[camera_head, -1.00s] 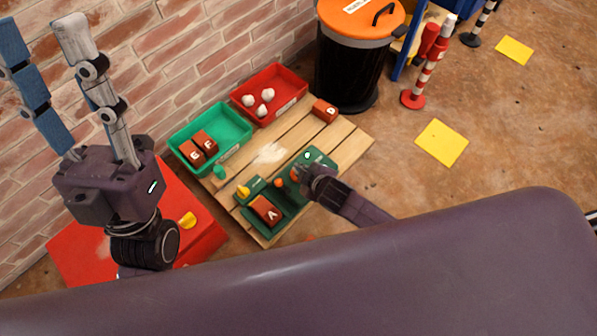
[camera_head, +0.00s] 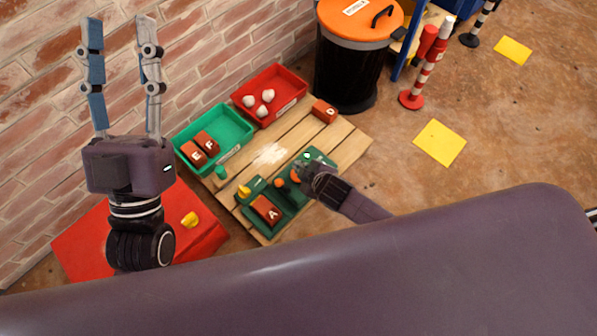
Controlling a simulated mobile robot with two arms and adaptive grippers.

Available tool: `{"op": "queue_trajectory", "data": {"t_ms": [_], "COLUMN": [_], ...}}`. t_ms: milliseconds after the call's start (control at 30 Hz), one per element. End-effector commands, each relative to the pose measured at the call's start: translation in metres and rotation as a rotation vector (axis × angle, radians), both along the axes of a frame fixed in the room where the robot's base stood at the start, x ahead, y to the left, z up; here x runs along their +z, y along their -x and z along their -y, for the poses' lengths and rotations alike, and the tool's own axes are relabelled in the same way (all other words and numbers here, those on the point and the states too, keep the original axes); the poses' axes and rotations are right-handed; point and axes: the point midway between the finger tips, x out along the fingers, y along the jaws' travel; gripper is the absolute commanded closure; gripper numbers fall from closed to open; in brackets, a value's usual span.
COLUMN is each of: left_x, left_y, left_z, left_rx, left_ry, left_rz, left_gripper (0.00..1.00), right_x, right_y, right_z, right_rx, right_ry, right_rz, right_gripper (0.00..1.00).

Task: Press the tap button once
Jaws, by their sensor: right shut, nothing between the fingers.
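A green fixture (camera_head: 288,200) lies on the wooden pallet, with a brick marked A (camera_head: 266,210) in its lower part. An orange round part (camera_head: 280,182) and a small bright green spot (camera_head: 307,156) show on it; I cannot tell which part is the tap button. My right gripper (camera_head: 303,170) is shut and empty, low over the upper part of the fixture beside the orange parts. It hides some of the fixture, and contact is unclear. My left gripper (camera_head: 119,24) is open and empty, fingers pointing up, far left of the fixture.
On the wooden pallet (camera_head: 345,150) are a green tray (camera_head: 233,117) with two bricks, a red tray (camera_head: 287,74) with white balls, and a brick marked D (camera_head: 324,111). A black bin (camera_head: 345,75) stands behind. A brick wall (camera_head: 205,50) borders the left.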

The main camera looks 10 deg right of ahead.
Motion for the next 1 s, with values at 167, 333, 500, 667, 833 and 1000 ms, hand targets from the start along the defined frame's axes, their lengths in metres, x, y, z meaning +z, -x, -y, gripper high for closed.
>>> {"op": "queue_trajectory", "data": {"t_ms": [167,333,500,667,833,1000], "left_x": [-0.012,-0.026,-0.040,-0.054,-0.070,-0.087], "left_y": [-0.012,-0.023,-0.032,-0.039,-0.046,-0.051], "left_z": [0.002,0.003,0.003,0.004,0.003,0.002], "left_rx": [0.004,0.008,0.013,0.017,0.021,0.026], "left_ry": [-0.024,-0.045,-0.067,-0.088,-0.109,-0.130], "left_rz": [-0.080,-0.156,-0.232,-0.304,-0.381,-0.458], "left_gripper": [0.60,0.60,0.60,0.60,0.60,0.60], "right_x": [0.004,0.007,0.010,0.013,0.016,0.019], "right_y": [0.000,0.000,0.000,0.000,0.000,0.000], "right_z": [0.000,0.000,0.000,0.000,0.000,0.000], "right_rx": [0.000,0.000,0.000,0.000,0.000,0.000], "right_ry": [0.000,0.000,0.000,0.000,0.000,0.000], "right_rz": [0.000,0.000,0.000,0.000,0.000,0.000], "right_gripper": [1.00,1.00,1.00,1.00,1.00,1.00]}}
